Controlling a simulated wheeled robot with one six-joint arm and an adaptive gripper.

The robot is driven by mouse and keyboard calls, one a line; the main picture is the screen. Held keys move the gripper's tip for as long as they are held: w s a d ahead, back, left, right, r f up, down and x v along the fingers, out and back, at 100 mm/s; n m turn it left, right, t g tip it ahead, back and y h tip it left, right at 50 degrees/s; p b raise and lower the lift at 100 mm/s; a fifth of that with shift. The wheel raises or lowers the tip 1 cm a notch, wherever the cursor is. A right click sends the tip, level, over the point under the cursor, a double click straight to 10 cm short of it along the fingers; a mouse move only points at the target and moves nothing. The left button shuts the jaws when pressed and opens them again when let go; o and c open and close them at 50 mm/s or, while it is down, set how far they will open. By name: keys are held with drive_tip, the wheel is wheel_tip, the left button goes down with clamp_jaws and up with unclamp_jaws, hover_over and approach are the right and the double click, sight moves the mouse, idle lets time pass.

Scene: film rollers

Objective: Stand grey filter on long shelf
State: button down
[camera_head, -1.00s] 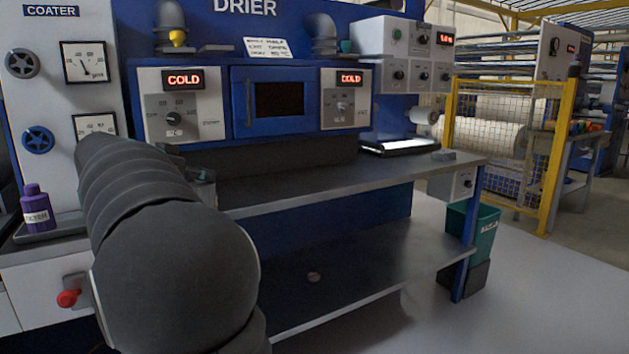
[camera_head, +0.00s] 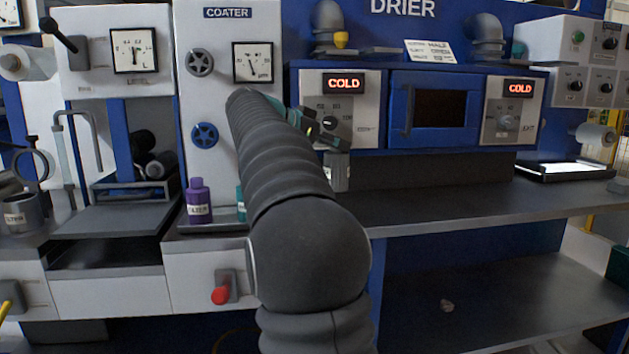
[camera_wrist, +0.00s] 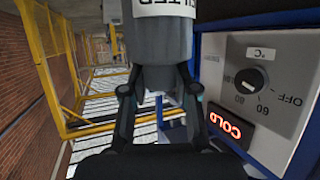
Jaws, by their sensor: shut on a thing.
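The grey filter (camera_wrist: 165,55) is held between the two fingers of my gripper (camera_wrist: 160,98) in the wrist view; its white label is partly cut off by the top edge. In the head view my gripper (camera_head: 328,138) is in front of the drier's left COLD panel, with the grey filter (camera_head: 336,172) below it. A long grey shelf (camera_head: 450,205) runs below the drier. The filter is near the shelf's left end; I cannot tell whether it touches the shelf.
A purple filter bottle (camera_head: 198,207) stands on the coater's ledge, left of my arm. A teal thing (camera_head: 240,205) is mostly hidden behind my arm. A lit white tray (camera_head: 560,170) sits at the right of the shelf. The shelf's middle is clear.

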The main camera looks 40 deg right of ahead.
drive_tip(key=w+a+f, duration=0.4)
drive_tip(key=w+f, duration=0.3)
drive_tip(key=f, duration=0.2)
drive_tip(key=shift+a, duration=0.3)
drive_tip(key=shift+w+f, duration=0.1)
drive_tip(key=shift+f, duration=0.1)
drive_tip(key=c, duration=0.9)
unclamp_jaws()
drive_tip(key=v, duration=1.2)
drive_tip(key=shift+r, duration=0.2)
